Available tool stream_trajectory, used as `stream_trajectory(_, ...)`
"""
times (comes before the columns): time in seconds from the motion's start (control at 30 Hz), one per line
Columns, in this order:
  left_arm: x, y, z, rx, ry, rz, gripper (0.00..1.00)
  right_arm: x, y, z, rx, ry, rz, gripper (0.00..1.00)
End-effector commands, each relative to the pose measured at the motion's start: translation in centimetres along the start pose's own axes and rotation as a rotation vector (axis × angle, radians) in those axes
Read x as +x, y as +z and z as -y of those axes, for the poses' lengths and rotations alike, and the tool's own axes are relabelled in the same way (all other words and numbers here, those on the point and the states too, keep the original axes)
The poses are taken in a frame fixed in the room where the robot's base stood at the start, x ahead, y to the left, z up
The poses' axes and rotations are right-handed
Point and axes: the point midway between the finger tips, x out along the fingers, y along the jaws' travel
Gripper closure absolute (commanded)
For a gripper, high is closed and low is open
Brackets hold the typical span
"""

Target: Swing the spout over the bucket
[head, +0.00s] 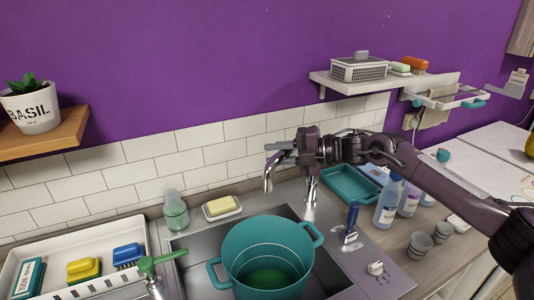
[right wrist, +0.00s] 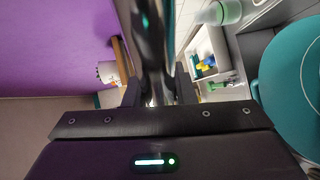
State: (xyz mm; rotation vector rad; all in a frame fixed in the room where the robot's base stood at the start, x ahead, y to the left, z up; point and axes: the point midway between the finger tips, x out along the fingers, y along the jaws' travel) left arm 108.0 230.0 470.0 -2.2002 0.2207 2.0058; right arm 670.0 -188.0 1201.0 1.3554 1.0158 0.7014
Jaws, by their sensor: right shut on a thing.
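A chrome spout (head: 267,178) rises from a tap base (head: 310,191) behind the sink, and its end hangs down near the back rim of the bucket in the head view. Whether the end is above the opening is hard to tell. My right gripper (head: 290,151) is shut on the spout, reaching in from the right. In the right wrist view the spout (right wrist: 155,50) runs between the fingers of my right gripper (right wrist: 157,96). The teal bucket (head: 250,262), with two side handles and green inside, stands in the sink; it also shows in the wrist view (right wrist: 292,90). My left gripper is out of view.
A soap dish (head: 222,214) and green bottle (head: 174,212) stand behind the sink. A white tray (head: 75,245) with brushes is at left. A blue-handled brush (head: 351,220), bottles (head: 388,203) and cups (head: 420,244) are at right. A shelf (head: 430,83) hangs above.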

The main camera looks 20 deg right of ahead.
Motion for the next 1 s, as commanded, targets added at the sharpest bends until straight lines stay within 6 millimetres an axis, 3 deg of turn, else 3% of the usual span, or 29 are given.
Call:
stream_trajectory(0.3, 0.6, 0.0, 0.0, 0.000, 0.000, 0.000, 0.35, -1.4, -0.6, 0.4, -0.013, -0.009, -0.077, 1.00)
stream_trajectory(0.7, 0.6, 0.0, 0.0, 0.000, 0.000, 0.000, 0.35, -1.5, -0.7, 0.5, -0.014, -0.009, -0.083, 1.00)
stream_trajectory(0.73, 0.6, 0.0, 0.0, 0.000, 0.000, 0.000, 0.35, -1.5, -0.7, 0.5, -0.014, -0.009, -0.083, 0.73)
stream_trajectory(0.87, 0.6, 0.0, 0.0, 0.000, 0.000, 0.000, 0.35, -1.5, -0.7, 0.4, -0.014, -0.009, -0.082, 0.56)
stream_trajectory(1.0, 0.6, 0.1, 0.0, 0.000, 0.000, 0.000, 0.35, -1.5, -0.7, 0.4, -0.015, -0.008, -0.082, 0.55)
